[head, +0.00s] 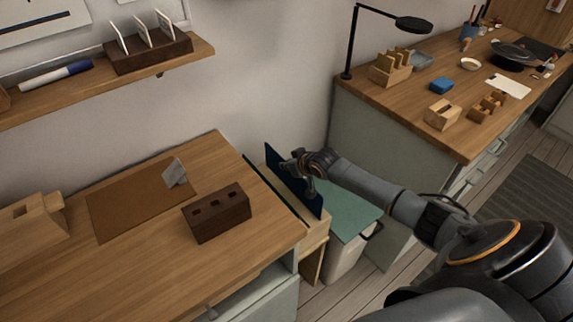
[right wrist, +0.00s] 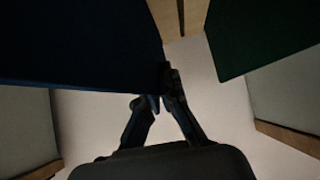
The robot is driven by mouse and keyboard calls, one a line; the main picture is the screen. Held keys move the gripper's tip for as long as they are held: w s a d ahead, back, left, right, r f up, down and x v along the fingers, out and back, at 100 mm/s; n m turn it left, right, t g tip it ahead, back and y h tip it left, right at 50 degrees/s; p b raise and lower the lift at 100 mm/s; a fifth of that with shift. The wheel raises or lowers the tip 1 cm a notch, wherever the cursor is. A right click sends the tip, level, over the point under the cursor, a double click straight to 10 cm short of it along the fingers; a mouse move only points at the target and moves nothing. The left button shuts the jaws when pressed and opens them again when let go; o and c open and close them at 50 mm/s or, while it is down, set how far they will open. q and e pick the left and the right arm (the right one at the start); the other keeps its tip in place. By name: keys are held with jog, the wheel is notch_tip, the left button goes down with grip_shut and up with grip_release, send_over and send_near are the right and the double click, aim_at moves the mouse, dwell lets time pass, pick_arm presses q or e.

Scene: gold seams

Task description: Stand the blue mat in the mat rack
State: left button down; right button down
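The dark blue mat (head: 292,182) stands on edge, upright, in the gap beside the left table; in the right wrist view it fills the upper left (right wrist: 80,40). My right gripper (head: 304,168) is at the mat's right side in the head view. In the right wrist view its fingertips (right wrist: 160,88) are close together at the mat's edge, apparently shut on it. The light wooden mat rack (head: 313,232) stands at the table's right end, below the mat. The mat's lower edge is partly hidden, so I cannot tell if it touches the rack. My left gripper is not in view.
A dark green panel (head: 270,189) stands along the table edge, left of the blue mat. A teal-topped bin (head: 350,208) is right of the rack. A dark brown block (head: 217,213) sits on the table. A bench (head: 400,98) with a lamp stands behind my right arm.

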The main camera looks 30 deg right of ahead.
jog(key=c, duration=1.4)
grip_release()
jog(key=shift+c, duration=0.2)
jog(key=p+v, duration=0.2)
jog(key=shift+w+r+p, duration=0.1)
jog(key=shift+p, duration=0.25)
jog(key=p+v, duration=0.6)
jog(key=p, duration=0.2)
jog(key=shift+r, duration=0.1)
jog(key=shift+s+r+p, duration=0.25)
jog(key=shift+s+p, duration=0.25)
jog(key=shift+p, duration=0.05)
